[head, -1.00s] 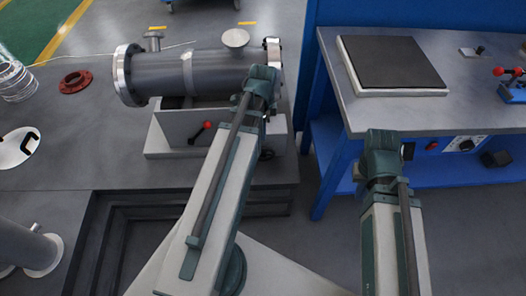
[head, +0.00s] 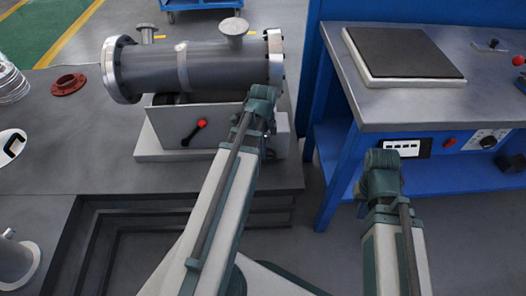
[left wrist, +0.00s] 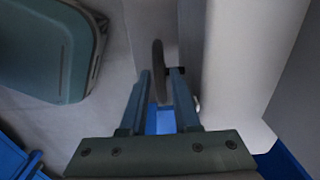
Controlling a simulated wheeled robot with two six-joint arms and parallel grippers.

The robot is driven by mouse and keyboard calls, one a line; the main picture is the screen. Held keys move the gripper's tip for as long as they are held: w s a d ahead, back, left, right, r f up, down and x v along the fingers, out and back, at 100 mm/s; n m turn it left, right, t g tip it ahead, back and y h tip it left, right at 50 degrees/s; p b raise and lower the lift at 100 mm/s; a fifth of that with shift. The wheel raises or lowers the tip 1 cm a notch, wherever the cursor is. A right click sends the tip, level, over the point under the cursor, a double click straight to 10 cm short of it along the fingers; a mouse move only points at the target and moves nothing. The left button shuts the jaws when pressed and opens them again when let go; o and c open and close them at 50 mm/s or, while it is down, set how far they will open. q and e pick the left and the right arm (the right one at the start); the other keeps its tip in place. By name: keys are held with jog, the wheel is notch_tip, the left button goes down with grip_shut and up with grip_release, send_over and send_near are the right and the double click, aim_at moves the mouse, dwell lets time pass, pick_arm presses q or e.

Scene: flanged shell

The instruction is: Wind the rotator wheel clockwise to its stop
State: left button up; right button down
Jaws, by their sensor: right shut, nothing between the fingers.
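The rotator wheel (left wrist: 158,62) shows nearly edge-on in the left wrist view, as a thin dark rim on a short shaft beside a pale housing. My left gripper (left wrist: 160,92) is open, with a finger on each side of the lower rim and gaps showing. In the head view my left wrist (head: 262,100) hides its fingers and most of the wheel. The grey flanged shell (head: 215,66) lies level on the pale rotator base (head: 175,125). My right gripper (head: 382,165) is shut and empty before the blue bench, its fingertips mostly hidden by the wrist.
A red-knobbed lever (head: 195,132) sticks out of the base front. The blue bench (head: 345,150) with a dark-topped plate (head: 402,52) stands on the right. A red ring (head: 69,84) lies at left on the grey platform. A floor gap separates platform and bench.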

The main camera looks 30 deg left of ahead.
pick_arm(q)
jog(key=shift+c, duration=0.3)
grip_shut()
jog(key=shift+w+d, duration=0.1)
jog(key=shift+w+d+f+g+y+b, duration=0.1)
jog(key=shift+w+d+g+y+b, duration=0.15)
jog(key=shift+g+y, duration=0.45)
jog(key=shift+w+d+f+y+b, duration=0.15)
jog(key=shift+d+y+b, duration=0.1)
jog(key=shift+y+b, duration=0.4)
jog(key=shift+w+d+f+g+y+b, duration=0.1)
jog(key=shift+d+g+y+b, duration=0.1)
jog(key=shift+g+y+b, duration=0.3)
jog(key=shift+w+d+f+g+y+b, duration=0.15)
jog(key=shift+g+y+b, duration=0.15)
jog(key=shift+y+b, duration=0.25)
jog(key=shift+s+d+r+g+y+b, duration=0.15)
jog(key=shift+g+y+b, duration=0.2)
jog(key=shift+y, duration=0.25)
